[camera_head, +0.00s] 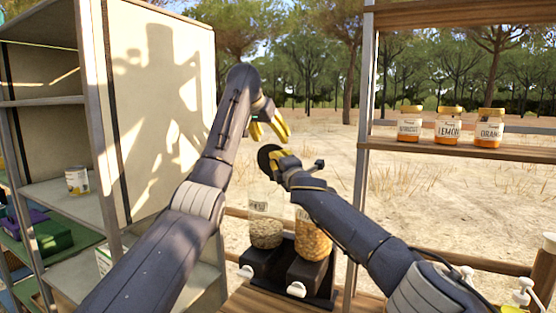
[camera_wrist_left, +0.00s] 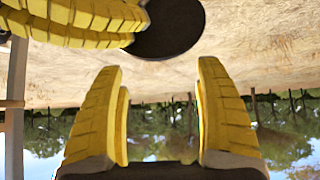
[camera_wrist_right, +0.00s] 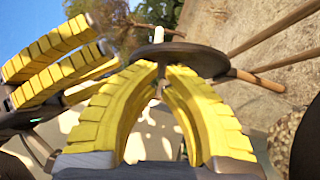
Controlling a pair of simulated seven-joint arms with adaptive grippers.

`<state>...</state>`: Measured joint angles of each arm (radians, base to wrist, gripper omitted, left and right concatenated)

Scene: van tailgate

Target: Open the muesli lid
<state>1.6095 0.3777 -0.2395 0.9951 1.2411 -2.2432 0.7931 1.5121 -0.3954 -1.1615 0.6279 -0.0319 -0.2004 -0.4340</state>
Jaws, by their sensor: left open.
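Two clear dispenser jars stand side by side on a dark stand in the head view. The left jar (camera_head: 266,228) holds pale flaky contents, and its label is too small to read. The right jar (camera_head: 313,238) holds orange-yellow contents, its top hidden by my right arm. My right gripper (camera_head: 281,158) is shut on a dark round lid (camera_head: 266,160), held tilted in the air above the left jar, apart from it. The lid also shows at the right fingertips in the right wrist view (camera_wrist_right: 195,58). My left gripper (camera_head: 268,130) is open and empty, just above the lid; its spread fingers show in the left wrist view (camera_wrist_left: 160,100).
Labelled jars, including a lemon jar (camera_head: 447,126), stand on the right wooden shelf (camera_head: 440,147). A tin (camera_head: 77,180) sits on the left shelving. White dispenser knobs (camera_head: 296,289) stick out at the stand's front.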

